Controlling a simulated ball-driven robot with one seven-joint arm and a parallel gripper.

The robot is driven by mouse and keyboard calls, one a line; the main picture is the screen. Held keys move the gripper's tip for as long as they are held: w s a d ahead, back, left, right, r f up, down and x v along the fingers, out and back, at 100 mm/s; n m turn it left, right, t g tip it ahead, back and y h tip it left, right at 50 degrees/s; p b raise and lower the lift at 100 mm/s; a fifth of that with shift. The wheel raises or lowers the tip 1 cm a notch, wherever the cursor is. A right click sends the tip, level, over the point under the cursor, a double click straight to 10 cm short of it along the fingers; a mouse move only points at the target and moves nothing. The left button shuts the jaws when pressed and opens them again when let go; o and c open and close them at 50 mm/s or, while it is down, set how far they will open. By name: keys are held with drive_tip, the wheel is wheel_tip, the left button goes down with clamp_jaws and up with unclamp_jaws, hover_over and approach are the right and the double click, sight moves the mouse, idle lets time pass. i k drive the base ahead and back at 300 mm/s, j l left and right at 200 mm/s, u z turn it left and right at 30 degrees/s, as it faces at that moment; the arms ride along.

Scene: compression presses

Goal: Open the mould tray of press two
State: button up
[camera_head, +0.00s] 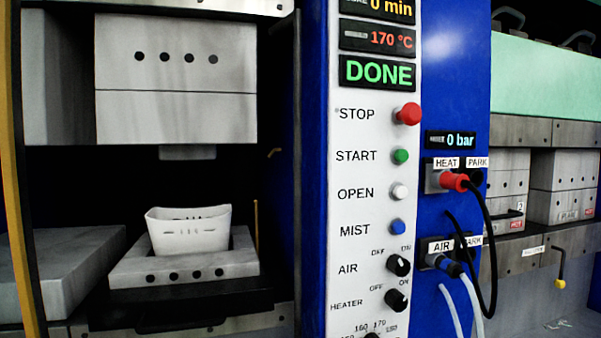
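A press stands open at the left, its upper mould block (176,118) raised above the lower mould half (133,272). A white, cup-like moulded part (188,232) sits in the lower half. A dark tray front with a handle (190,322) lies below it. I cannot tell this press's number. My gripper is not in view.
A blue column with a white control panel (371,200) stands between them; its display (378,72) reads DONE, with 170 °C and 0 bar nearby. A black cable (489,250) and pale hoses (452,312) hang at its right side. A grey slab (65,272) lies left.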

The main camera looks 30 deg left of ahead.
sight(148, 294)
drive_tip(key=u, duration=2.2)
